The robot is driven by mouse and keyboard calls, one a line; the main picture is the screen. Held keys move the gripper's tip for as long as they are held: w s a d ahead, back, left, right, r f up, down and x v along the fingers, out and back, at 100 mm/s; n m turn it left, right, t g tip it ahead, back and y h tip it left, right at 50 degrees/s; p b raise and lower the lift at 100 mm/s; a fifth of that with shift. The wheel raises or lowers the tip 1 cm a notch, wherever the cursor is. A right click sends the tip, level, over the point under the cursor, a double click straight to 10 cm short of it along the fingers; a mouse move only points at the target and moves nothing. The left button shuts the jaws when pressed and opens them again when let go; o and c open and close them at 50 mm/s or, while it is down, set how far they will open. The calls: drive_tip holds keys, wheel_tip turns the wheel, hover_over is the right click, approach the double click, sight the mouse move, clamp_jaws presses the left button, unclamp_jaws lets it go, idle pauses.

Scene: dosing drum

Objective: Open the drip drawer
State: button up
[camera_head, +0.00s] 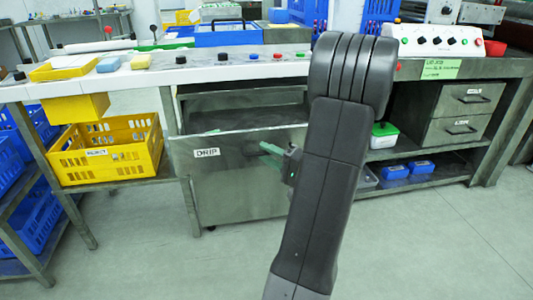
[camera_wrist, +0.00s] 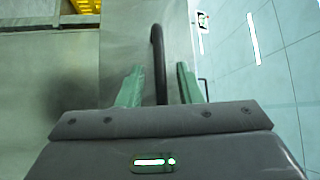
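The drip drawer (camera_head: 225,178) is a grey metal front with a white DRIP label (camera_head: 207,152), under the bench in the head view. Its front stands forward of the bench frame, and a dark interior shows above its top edge, so it looks partly out. My gripper (camera_head: 264,149) is at the right part of the front, its green fingers pointing left. In the wrist view, the drawer's dark bar handle (camera_wrist: 159,62) lies between the two green fingers of my gripper (camera_wrist: 159,75), with a visible gap on each side. My arm hides the drawer's right edge.
A yellow crate (camera_head: 108,152) sits on a shelf left of the drawer. A green-lidded tub (camera_head: 384,134) and blue boxes (camera_head: 395,171) stand on shelves at the right. Two small grey drawers (camera_head: 468,98) are further right. The floor (camera_head: 150,255) in front is clear.

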drive_tip(key=p+v, duration=0.2)
drive_tip(key=v, duration=1.1)
drive_tip(key=shift+r, duration=0.1)
drive_tip(key=b+x, duration=0.2)
drive_tip(key=x, duration=1.2)
